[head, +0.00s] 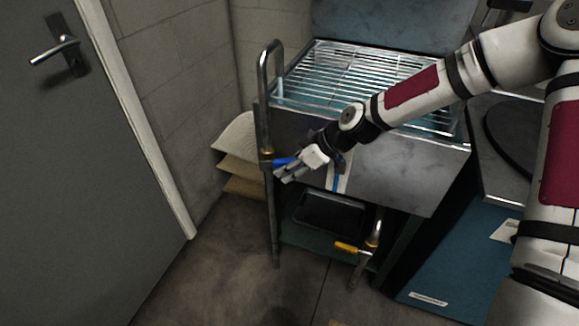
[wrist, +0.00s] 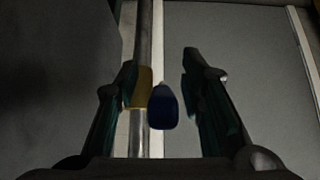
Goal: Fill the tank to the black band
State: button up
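The metal tank (head: 405,185) has a wire rack (head: 345,75) across its open top. A pipe with a curved spout (head: 262,75) rises at its left and bends over the rim. A blue valve handle (head: 284,160) sits low on this pipe by a brass fitting. My gripper (head: 283,174) is beside the handle; in the wrist view its fingers (wrist: 160,78) are apart, with the blue handle (wrist: 162,107) seen between them and not visibly gripped. A pale gauge strip (head: 338,178) with a blue line is on the tank front, partly hidden by my gripper. I cannot make out the black band.
A drain pipe with a yellow handle (head: 347,248) is below the tank, near a black tray (head: 330,215) on the lower shelf. Tan layered pieces (head: 240,145) stick out at the left. A blue cabinet (head: 450,255) is at right. The floor in front is clear.

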jog(key=v, duration=1.2)
dwell(0.4)
jog(key=s+d+r+m+g+h, duration=0.1)
jog(key=s+d+m+h, duration=0.1)
jog(key=s+d+h, duration=0.35)
jog(key=s+d+r+m+g+h, duration=0.1)
jog(key=s+d+m+g+h, duration=0.15)
jog(key=s, duration=0.55)
jog(key=s+d+r+m+t, duration=0.1)
jog(key=s+d+r+m, duration=0.2)
jog(key=s, duration=0.5)
jog(key=s+d+r+m, duration=0.1)
jog(key=s+r+m, duration=0.2)
jog(key=s+r, duration=0.3)
jog(key=s+d+r+m+t, duration=0.1)
jog(key=s+r+m, duration=0.25)
jog(key=s, duration=0.55)
notch_tip(320, 180, up, 20)
jog(key=t+p, duration=0.3)
jog(key=p, duration=1.5)
jog(key=shift+w, duration=0.25)
